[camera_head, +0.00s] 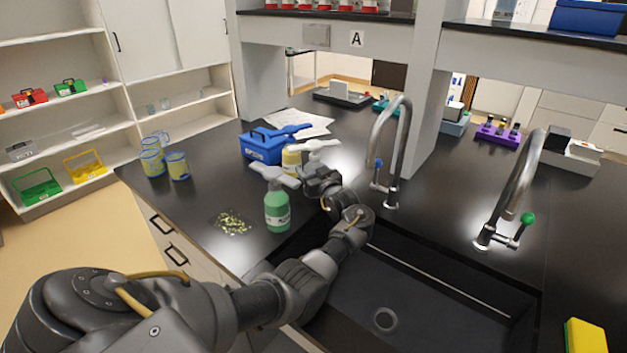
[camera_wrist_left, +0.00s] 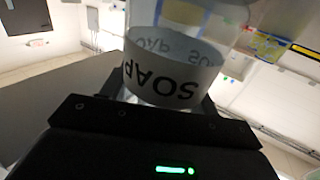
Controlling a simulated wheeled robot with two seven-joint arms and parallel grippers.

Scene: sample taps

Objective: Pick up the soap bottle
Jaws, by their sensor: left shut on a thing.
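The soap bottle (camera_wrist_left: 172,72) is clear with a white band printed "SOAP" and fills the upper middle of the left wrist view. My left gripper (camera_wrist_left: 165,112) is shut on it. In the head view my left gripper (camera_head: 318,182) is behind the sink's far left corner. A white pump top (camera_head: 318,147) shows just above it and appears to belong to the held bottle, whose body is mostly hidden there. I cannot tell whether its base touches the counter. My right gripper is not in view.
A green spray bottle (camera_head: 277,212) and a yellow-bodied bottle (camera_head: 291,160) stand close by on the left. A blue box (camera_head: 264,148) and blue-rimmed beakers (camera_head: 178,166) are farther left. A tap (camera_head: 393,150) rises to the right, and the sink (camera_head: 415,295) lies in front.

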